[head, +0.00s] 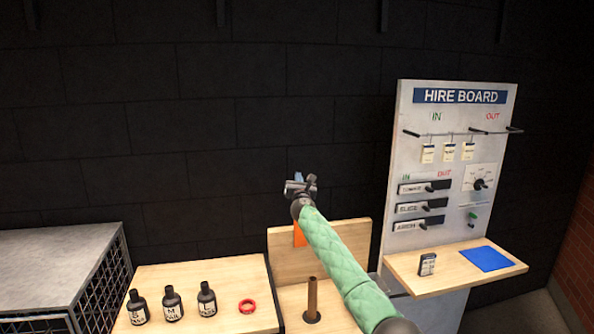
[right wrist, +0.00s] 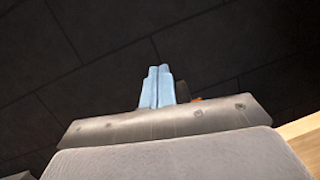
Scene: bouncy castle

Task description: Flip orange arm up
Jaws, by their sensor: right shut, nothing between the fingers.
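The orange arm (head: 299,235) shows in the head view as a small orange piece in front of the wooden back panel, just below my right gripper. My right gripper (head: 299,178) is raised in front of the dark wall, above that panel, and hides part of what is behind it. In the right wrist view its blue fingers (right wrist: 157,86) are together with nothing between them. A small orange bit (right wrist: 196,99) shows beside the fingers, partly hidden; I cannot tell whether they touch. My left gripper is not in view.
A brown post (head: 312,298) stands on the wooden stand below my right arm. Several black bottles (head: 207,300) and a red ring (head: 247,306) are on the table at left. The hire board (head: 410,155) with its shelf (head: 440,282) stands at right.

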